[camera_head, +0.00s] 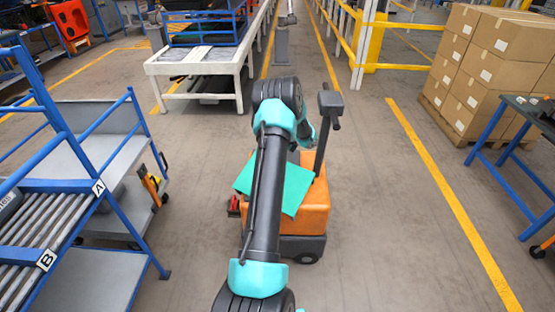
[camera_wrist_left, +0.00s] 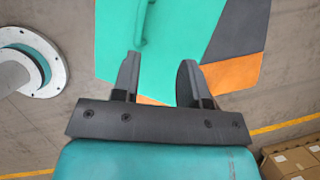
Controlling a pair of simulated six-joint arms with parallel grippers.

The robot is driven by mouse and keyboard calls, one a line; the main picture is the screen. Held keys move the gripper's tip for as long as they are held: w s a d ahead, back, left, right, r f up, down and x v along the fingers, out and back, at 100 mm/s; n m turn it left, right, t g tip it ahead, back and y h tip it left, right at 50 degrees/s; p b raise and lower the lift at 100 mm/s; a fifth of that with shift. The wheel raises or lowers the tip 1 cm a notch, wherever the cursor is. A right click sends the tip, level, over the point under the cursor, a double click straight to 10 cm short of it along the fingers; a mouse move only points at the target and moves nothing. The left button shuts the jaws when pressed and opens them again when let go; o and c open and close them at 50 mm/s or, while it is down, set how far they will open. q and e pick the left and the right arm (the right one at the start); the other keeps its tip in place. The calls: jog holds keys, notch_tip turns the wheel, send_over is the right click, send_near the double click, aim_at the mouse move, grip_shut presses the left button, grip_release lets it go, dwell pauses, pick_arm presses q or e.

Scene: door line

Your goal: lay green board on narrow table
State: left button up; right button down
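The green board (camera_head: 293,188) lies on an orange cart (camera_head: 314,208) in the head view, partly hidden behind my arm. In the left wrist view the green board (camera_wrist_left: 185,35) fills the upper middle and has a green handle (camera_wrist_left: 143,22). My left gripper (camera_wrist_left: 157,72) has its two dark fingers apart, with a clear gap between them, near the handle. I cannot tell whether a finger touches it. My left gripper is hidden in the head view. My right gripper is not in view. A dark-topped table with blue legs (camera_head: 527,108) stands at the right; I cannot tell whether it is the narrow table.
A blue rack with grey shelves and rollers (camera_head: 50,215) stands at the left. A white-framed bench (camera_head: 196,62) is at the back. Stacked cartons (camera_head: 490,75) stand on a pallet at the back right. The floor between the cart and the right table is clear.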

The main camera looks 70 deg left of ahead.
pick_arm(q)
jog(key=shift+v, duration=0.85)
jog(key=w+d+f+n+t+h, duration=0.1)
jog(key=w+d+f+h, duration=0.2)
jog(key=d, duration=0.8)
jog(key=w+d+f+n+t, duration=0.1)
jog(key=w+d+f, duration=0.35)
jog(key=d, duration=0.55)
jog(key=w+d+f+n+t+h, duration=0.15)
jog(key=d+f, duration=0.35)
jog(key=d, duration=0.6)
jog(key=s+d+f+n+h, duration=0.1)
jog(key=d+n, duration=0.1)
jog(key=d, duration=0.7)
jog(key=s+d+f+n+h, duration=0.1)
jog(key=s+d+n+h, duration=0.1)
jog(key=d, duration=0.8)
jog(key=s+d+r+n, duration=0.1)
jog(key=s+d+n, duration=0.3)
jog(key=s+d, duration=0.4)
jog(key=d, duration=0.2)
jog(key=shift+d+r, duration=0.25)
jog(key=shift+r, duration=0.05)
jog(key=shift+o, duration=0.3)
